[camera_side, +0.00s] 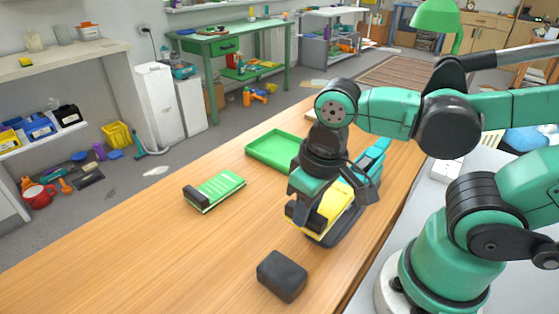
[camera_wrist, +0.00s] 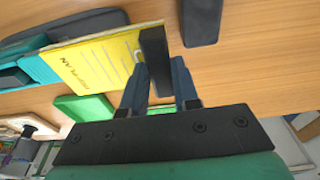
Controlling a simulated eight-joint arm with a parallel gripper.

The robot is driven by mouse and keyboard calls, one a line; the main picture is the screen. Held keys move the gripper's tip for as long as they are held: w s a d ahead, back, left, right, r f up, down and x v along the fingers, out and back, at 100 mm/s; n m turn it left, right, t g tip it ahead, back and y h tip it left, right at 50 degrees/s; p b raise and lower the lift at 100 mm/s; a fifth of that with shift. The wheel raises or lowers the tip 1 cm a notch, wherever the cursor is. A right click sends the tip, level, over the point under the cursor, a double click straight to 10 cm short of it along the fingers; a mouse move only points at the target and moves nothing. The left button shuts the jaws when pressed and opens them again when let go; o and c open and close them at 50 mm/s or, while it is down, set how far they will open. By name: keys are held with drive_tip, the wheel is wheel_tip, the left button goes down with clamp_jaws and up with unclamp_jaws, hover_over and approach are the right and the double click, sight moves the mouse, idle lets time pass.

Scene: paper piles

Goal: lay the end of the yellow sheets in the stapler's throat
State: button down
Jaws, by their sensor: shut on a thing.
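The yellow sheets (camera_wrist: 90,58) are a flat stack with printed lettering and a dark bar (camera_wrist: 154,60) across their near end. They also show in the side view (camera_side: 335,203), below my gripper (camera_side: 310,215). My gripper (camera_wrist: 160,65) is shut on the dark bar, with one finger on each side. The stapler (camera_side: 374,160) is teal with a dark grey base, at the right of the sheets. In the wrist view the far end of the sheets meets the stapler's teal part (camera_wrist: 38,68). I cannot tell how deep that end lies in the throat.
A green stack (camera_side: 220,189) with a dark bar lies to the left on the table. An empty green tray (camera_side: 272,147) lies behind. A loose dark block (camera_side: 282,276) stands near the front. The table's left front is bare.

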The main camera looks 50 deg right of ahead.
drive_tip(key=shift+f, duration=0.15)
drive_tip(key=shift+f, duration=3.05)
drive_tip(key=shift+d, duration=2.9)
drive_tip(key=shift+f, duration=0.3)
drive_tip(key=c, duration=0.6)
unclamp_jaws()
drive_tip(key=shift+r, duration=0.15)
